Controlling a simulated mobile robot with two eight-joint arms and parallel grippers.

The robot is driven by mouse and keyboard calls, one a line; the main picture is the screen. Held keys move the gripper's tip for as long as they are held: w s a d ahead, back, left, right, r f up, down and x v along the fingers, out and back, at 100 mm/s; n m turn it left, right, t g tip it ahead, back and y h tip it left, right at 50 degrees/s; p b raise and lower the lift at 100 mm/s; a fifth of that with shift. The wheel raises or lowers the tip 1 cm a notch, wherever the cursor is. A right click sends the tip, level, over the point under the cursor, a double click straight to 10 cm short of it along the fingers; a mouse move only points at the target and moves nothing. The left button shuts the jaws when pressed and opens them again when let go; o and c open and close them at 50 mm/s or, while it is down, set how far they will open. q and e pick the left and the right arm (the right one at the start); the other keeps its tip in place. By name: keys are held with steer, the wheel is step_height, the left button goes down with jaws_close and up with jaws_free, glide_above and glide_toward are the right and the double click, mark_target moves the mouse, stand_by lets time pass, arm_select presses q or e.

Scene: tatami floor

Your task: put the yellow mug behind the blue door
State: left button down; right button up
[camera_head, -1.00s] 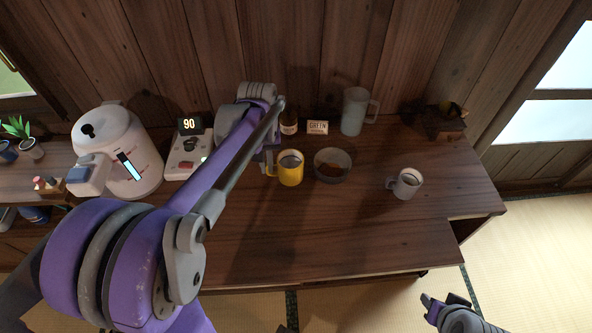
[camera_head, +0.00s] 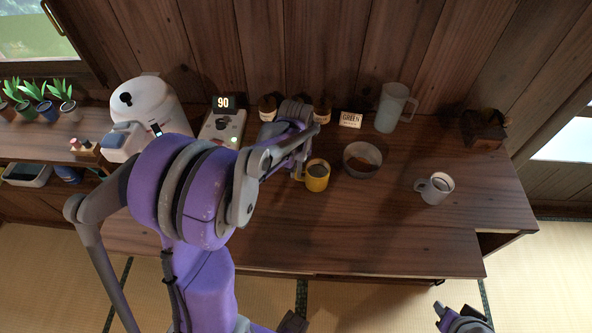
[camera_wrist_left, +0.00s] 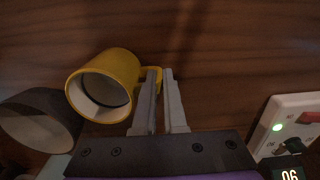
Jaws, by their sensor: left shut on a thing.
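The yellow mug (camera_head: 317,177) is upright on or just above the wooden desk, left of a round bowl; I cannot tell if its base touches the wood. My left gripper (camera_head: 298,174) is at the mug's left side, partly hidden by its own arm. In the left wrist view its two fingers (camera_wrist_left: 160,75) are closed on the handle of the yellow mug (camera_wrist_left: 104,84), whose open rim faces the camera. My right gripper (camera_head: 460,318) shows only in part at the bottom right, away from the desk, and its jaws are unclear. No blue door is in view.
A bowl (camera_head: 362,160) with brown contents stands right of the mug, and a grey mug (camera_head: 435,188) farther right. A tall pitcher (camera_head: 390,107), sign (camera_head: 350,119) and small jars line the back. The desk front is clear.

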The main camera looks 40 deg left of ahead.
arm_select(q)
steer(key=shift+f, duration=0.2)
steer(key=c, duration=1)
jaws_free()
steer(key=shift+r, duration=0.1)
steer(key=shift+r, duration=0.1)
